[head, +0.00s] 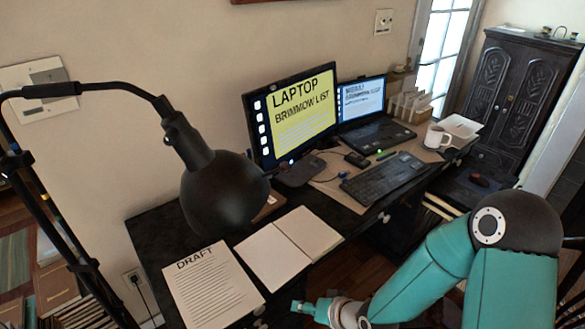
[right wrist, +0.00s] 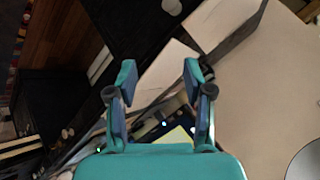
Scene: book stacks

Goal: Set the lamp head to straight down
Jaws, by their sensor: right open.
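The black desk lamp's head (head: 222,190) hangs over the left part of the desk in the head view. It joins the thin lamp arm (head: 120,87) at a neck (head: 184,138) and tilts down toward the right, not plumb. Its opening is hidden. My right gripper (head: 299,307) is low in the head view, near the desk's front edge, below and to the right of the lamp head and apart from it. In the right wrist view its two fingers (right wrist: 160,76) are spread, with nothing between them. My left gripper is not in view.
A draft sheet (head: 208,283) and an open blank book (head: 290,247) lie below the lamp. A monitor (head: 293,115), laptop (head: 378,133), keyboard (head: 385,181) and white mug (head: 436,137) stand to the right. A dark cabinet (head: 515,95) is at far right.

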